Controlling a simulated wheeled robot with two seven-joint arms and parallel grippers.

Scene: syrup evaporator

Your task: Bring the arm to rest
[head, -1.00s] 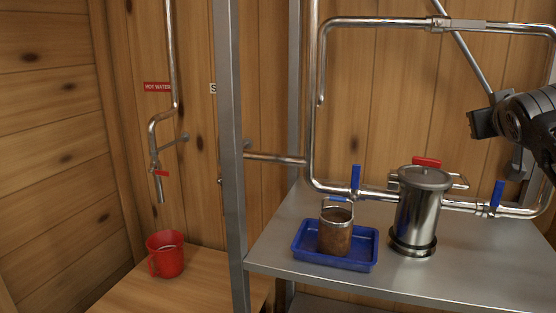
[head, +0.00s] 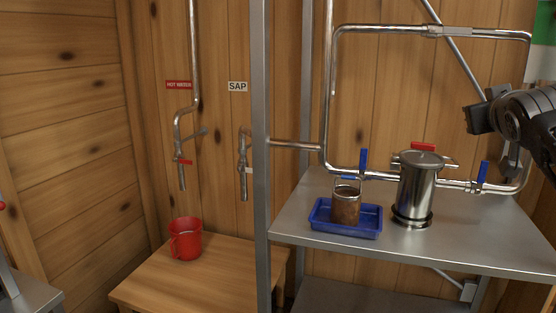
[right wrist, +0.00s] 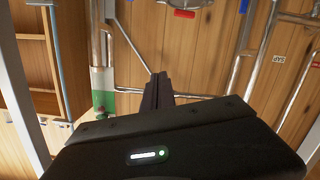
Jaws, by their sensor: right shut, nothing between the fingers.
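My right arm comes in from the right edge of the head view. Its dark gripper (head: 480,118) is raised in front of the wood wall, above the steel shelf and to the right of the steel canister (head: 418,185). In the right wrist view its fingers (right wrist: 158,82) are together, shut with nothing between them. They are apart from the pipes and the canister. My left gripper is not in view.
A blue tray (head: 320,217) holding a brown-filled container (head: 346,204) stands on the steel shelf (head: 470,240). Steel pipes (head: 432,31) with blue valve handles (head: 363,162) run behind. A red mug (head: 186,240) stands on a wooden table (head: 235,265) below wall taps.

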